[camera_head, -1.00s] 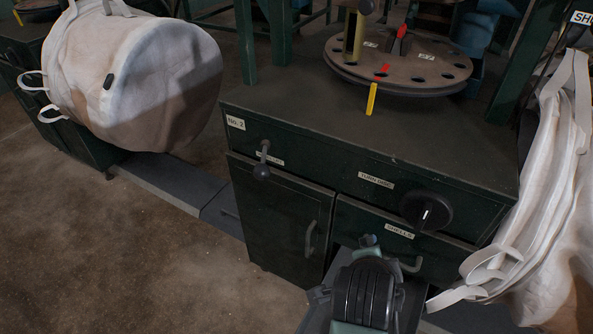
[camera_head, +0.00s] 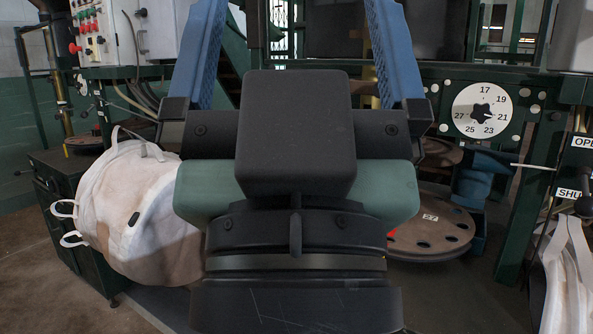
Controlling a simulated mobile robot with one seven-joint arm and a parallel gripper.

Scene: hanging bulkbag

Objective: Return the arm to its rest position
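My gripper (camera_head: 300,45) is raised close in front of the head camera and fills the middle of the view. Its dark body and green wrist part are seen from behind. Its two blue fingers point up and away, spread wide apart, with their ends cut off by the top edge. I see nothing held between them.
A white bulk bag (camera_head: 140,215) hangs to the left, and another white bag (camera_head: 570,285) is at the right edge. A round plate with holes (camera_head: 440,238) sits behind my gripper. A numbered dial (camera_head: 482,110) and a control box (camera_head: 100,35) stand farther back.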

